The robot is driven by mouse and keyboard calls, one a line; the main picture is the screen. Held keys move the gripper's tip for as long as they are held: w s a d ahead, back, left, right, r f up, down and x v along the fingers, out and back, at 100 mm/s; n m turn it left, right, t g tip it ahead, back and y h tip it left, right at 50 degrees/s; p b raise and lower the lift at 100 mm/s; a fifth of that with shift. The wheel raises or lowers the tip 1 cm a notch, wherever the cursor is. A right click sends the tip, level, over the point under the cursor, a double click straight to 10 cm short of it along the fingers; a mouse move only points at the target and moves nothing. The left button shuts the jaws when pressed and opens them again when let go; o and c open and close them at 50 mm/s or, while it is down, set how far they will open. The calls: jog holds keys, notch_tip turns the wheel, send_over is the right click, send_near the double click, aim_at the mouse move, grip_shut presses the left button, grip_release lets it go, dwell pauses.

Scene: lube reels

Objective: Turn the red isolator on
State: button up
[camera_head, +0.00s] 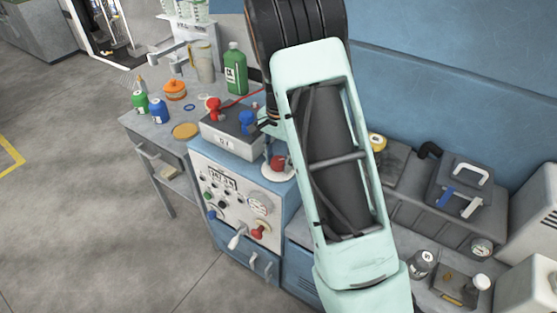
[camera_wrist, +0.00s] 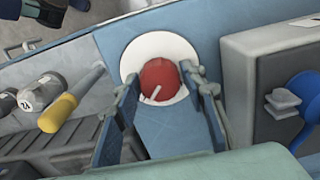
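The red isolator (camera_wrist: 158,76) is a round red knob with a white pointer mark, on a white disc (camera_wrist: 150,45) on a blue top, seen in the wrist view. The mark slants toward the lower left. In the head view the red knob (camera_head: 278,162) shows beside my arm, on the blue cabinet. My gripper (camera_wrist: 162,84) is open, with one finger on each side of the knob in the wrist view. I cannot tell whether the fingers touch it. In the head view my arm hides most of the gripper.
A grey box (camera_head: 229,138) with red and blue terminals stands close beside the isolator. The cabinet's front panel (camera_head: 228,200) carries a gauge, buttons and a red-handled valve (camera_head: 259,231). Bottles stand on the bench at left. A yellow-handled tool (camera_wrist: 72,100) lies left of the gripper.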

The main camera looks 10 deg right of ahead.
aim_at(279, 160)
jog(key=shift+o, duration=1.1)
notch_tip(279, 160, up, 12)
